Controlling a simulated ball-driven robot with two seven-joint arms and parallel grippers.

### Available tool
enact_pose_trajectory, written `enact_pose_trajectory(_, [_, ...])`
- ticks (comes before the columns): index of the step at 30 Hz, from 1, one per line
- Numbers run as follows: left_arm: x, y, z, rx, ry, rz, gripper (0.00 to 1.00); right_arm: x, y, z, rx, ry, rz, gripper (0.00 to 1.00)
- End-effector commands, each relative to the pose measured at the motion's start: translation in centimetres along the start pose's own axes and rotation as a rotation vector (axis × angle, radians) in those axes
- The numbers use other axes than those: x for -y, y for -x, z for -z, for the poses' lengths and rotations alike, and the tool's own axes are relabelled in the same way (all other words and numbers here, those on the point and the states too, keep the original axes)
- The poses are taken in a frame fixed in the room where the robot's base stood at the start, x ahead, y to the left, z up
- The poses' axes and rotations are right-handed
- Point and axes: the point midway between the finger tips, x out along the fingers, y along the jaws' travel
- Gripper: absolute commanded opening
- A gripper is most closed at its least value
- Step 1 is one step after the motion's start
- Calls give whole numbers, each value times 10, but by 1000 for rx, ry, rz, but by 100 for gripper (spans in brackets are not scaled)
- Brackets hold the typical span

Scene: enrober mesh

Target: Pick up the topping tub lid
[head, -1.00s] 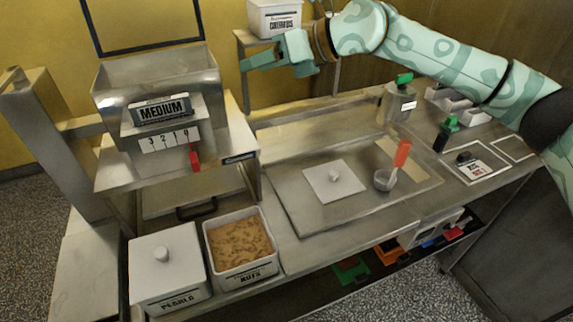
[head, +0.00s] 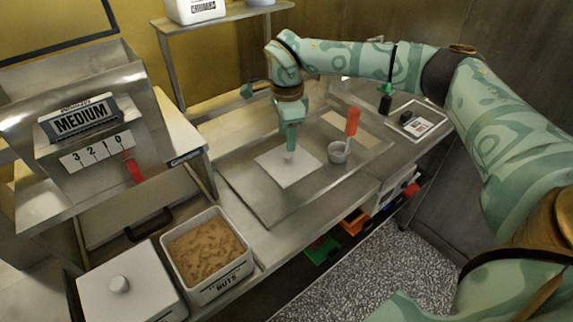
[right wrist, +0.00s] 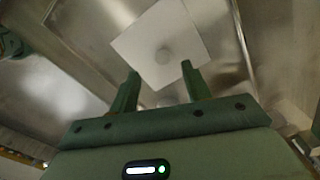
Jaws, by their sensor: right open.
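The topping tub lid is a white square plate (head: 287,176) lying flat on the metal tray, with a small round knob in its middle. My left gripper is not in view.
A metal tray (head: 258,205) bears the lid and a small cup (head: 338,153) with an orange-handled tool, right of my gripper. An open nuts tub (head: 208,250) and a lidded white tub (head: 125,290) stand front left. The MEDIUM machine (head: 85,130) is at left.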

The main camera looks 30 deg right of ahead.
Motion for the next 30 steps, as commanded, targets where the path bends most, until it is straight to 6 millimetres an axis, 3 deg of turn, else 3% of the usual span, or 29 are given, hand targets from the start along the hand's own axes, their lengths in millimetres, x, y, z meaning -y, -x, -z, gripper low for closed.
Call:
enact_pose_trajectory(7, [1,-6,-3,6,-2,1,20,1,-19,1,0,0,0,48])
enact_pose_trajectory(15, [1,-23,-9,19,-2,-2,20,4,-61,4,0,1,-1,48])
enact_pose_trajectory(22, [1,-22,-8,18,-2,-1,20,4,-62,4,1,0,2,48])
enact_pose_trajectory(23, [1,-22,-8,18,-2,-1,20,4,-62,4,1,0,2,42])
enact_pose_trajectory(27, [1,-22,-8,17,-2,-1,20,4,-62,4,1,0,2,3])
enact_pose_trajectory(30, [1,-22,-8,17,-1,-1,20,4,-62,4,1,1,2,0])
